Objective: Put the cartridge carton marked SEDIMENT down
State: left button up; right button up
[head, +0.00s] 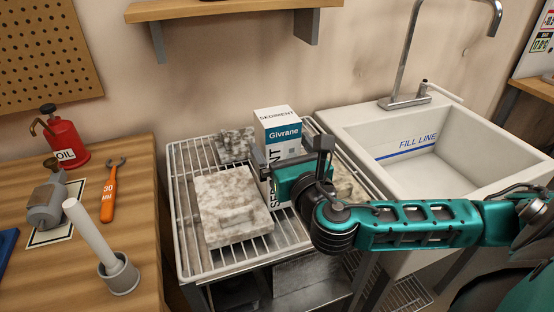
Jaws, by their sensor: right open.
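The cartridge carton marked SEDIMENT (285,132) is white with a blue band reading Givrane. It stands upright on the wire rack (187,225). My right gripper (290,158) is open in front of the carton, with one dark finger near its left side and the other to its right. The gripper and its teal palm hide the carton's lower right part. I cannot tell whether the fingers touch the carton. My left gripper is not in view.
A dusty grey-white block (232,205) lies left of the carton, and a smaller dusty piece (236,144) is behind it. The sink (430,170) adjoins on the right. A wooden bench (140,205) with an oil can (66,140) and wrench (109,190) is left.

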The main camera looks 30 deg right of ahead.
jog(key=x, duration=0.5)
jog(key=shift+w+d+f, duration=0.1)
jog(key=shift+w, duration=0.15)
jog(key=shift+c, duration=0.3)
jog(key=c, duration=1.5)
jog(key=shift+c, duration=1.1)
